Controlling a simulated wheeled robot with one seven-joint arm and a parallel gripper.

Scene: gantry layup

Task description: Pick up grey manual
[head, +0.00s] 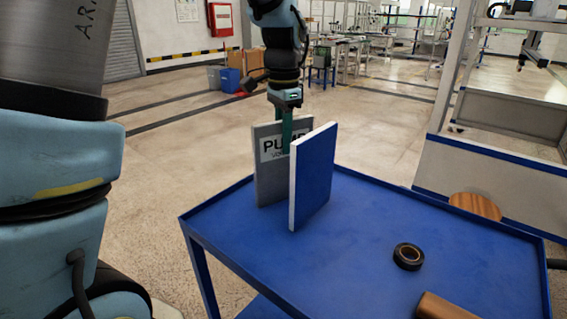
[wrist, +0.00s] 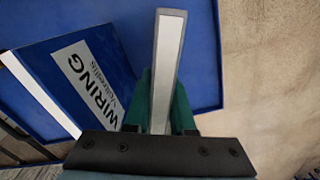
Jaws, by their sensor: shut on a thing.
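The grey manual (head: 268,178) stands upright near the far left corner of the blue cart, with a white label reading "PUMP". My gripper (head: 288,132) reaches down from above, its green fingers around the manual's top part. In the wrist view, the grey manual's pale page edge (wrist: 168,60) runs between the two green fingers (wrist: 160,105), which are shut on it. I cannot tell whether its bottom touches the cart. A blue manual (head: 314,175) stands upright just in front and to the right, partly hiding the grey one; its "WIRING" label shows in the wrist view (wrist: 88,82).
The blue cart top (head: 350,255) has a low raised rim. The middle of the cart is clear.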

